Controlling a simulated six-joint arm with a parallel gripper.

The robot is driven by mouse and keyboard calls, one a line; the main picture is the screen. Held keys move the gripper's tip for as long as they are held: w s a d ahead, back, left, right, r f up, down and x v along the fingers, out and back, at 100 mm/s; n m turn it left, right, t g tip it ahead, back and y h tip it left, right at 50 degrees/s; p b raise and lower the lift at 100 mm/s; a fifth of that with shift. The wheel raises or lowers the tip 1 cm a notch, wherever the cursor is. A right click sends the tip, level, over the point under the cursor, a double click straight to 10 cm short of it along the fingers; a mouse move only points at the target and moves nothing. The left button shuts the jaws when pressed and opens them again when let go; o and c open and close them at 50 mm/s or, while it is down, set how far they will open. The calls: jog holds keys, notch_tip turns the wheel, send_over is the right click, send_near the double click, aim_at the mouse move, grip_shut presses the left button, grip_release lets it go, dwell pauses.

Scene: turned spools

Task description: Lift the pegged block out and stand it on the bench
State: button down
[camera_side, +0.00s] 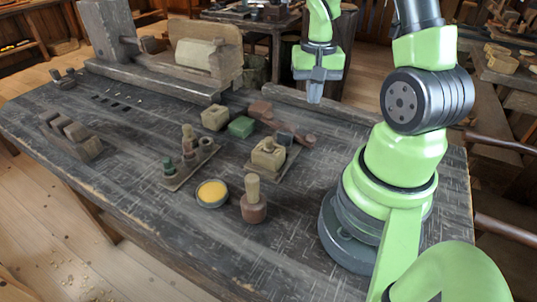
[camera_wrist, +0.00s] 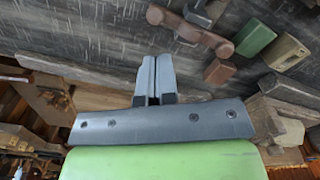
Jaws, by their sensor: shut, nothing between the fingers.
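In the side view a tan block (camera_side: 268,154) with a small peg on top sits on a low board (camera_side: 286,166) near the middle of the bench. How it is seated is too small to tell. My gripper (camera_side: 315,98) is above the bench's far side, up and to the right of that block and well apart from it. It points down, shut and empty. In the wrist view my gripper's fingers (camera_wrist: 155,80) are together with nothing between them. I cannot clearly make out the pegged block in that view.
A brown spool-like piece (camera_side: 305,139) lies behind the block; it also shows in the wrist view (camera_wrist: 223,48). A green block (camera_side: 241,126) and a tan block (camera_side: 215,117) stand left. A pegged round piece (camera_side: 253,207) and yellow-topped dish (camera_side: 212,193) are in front.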

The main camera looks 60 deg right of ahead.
jog(key=shift+c, duration=1.6)
grip_release()
jog(key=n+g, duration=0.1)
jog(key=n, duration=1)
send_over(268, 147)
jog(key=w+d, duration=0.1)
jog(key=w, duration=0.1)
jog(key=shift+d+f, duration=0.15)
jog(key=shift+f, duration=0.55)
jog(key=shift+n, duration=0.5)
jog(key=f, duration=0.4)
jog(key=shift+s+a, duration=0.1)
jog(key=shift+a, duration=0.25)
jog(key=f, duration=0.1)
jog(key=s+f, duration=0.1)
jog(key=f, duration=0.2)
jog(key=shift+s+d+f, duration=0.1)
jog(key=shift+s+f, duration=0.15)
jog(key=shift+f, duration=0.65)
